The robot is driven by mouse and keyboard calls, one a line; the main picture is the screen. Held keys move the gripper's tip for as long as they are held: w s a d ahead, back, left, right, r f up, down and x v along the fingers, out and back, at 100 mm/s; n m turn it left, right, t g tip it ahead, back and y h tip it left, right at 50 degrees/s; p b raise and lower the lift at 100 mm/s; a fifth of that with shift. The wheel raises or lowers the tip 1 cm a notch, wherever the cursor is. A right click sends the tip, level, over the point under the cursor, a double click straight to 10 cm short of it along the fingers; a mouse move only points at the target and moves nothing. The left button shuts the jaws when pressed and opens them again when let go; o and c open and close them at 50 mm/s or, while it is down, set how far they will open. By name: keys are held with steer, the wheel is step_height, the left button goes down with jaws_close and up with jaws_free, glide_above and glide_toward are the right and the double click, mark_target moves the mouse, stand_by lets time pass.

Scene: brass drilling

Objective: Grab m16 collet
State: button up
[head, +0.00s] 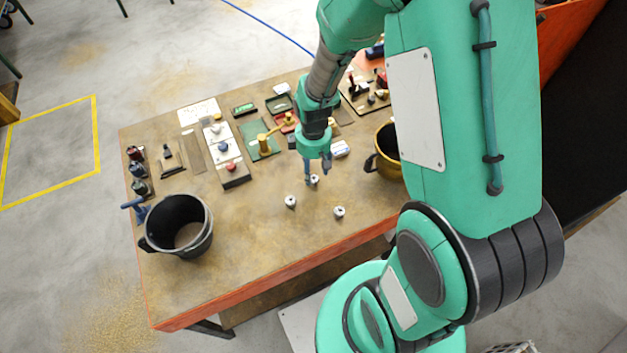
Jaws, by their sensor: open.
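Three small silvery pieces that look like collets stand apart on the brown tabletop (250,255). One collet (290,201) is at the left, one (339,212) is at the front right, and one (314,180) is farther back. They are too small to tell which is the m16. My gripper (317,174) points down, open, with its blue fingers at the back collet. That collet shows between or just behind the fingertips; I cannot tell whether they touch it. The other two are clear of my gripper.
A black bucket (205,245) stands at the front left and a brass-coloured pot (384,165) at the right. A brass fixture on a green plate (258,141), trays and small tools fill the back. Small dark bottles (139,170) line the left edge. The front middle is clear.

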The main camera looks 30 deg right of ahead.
mark_target(313, 178)
steer(key=shift+s+f+b, duration=0.15)
steer(key=shift+f+b, duration=0.35)
steer(key=shift+f, duration=1.8)
jaws_close()
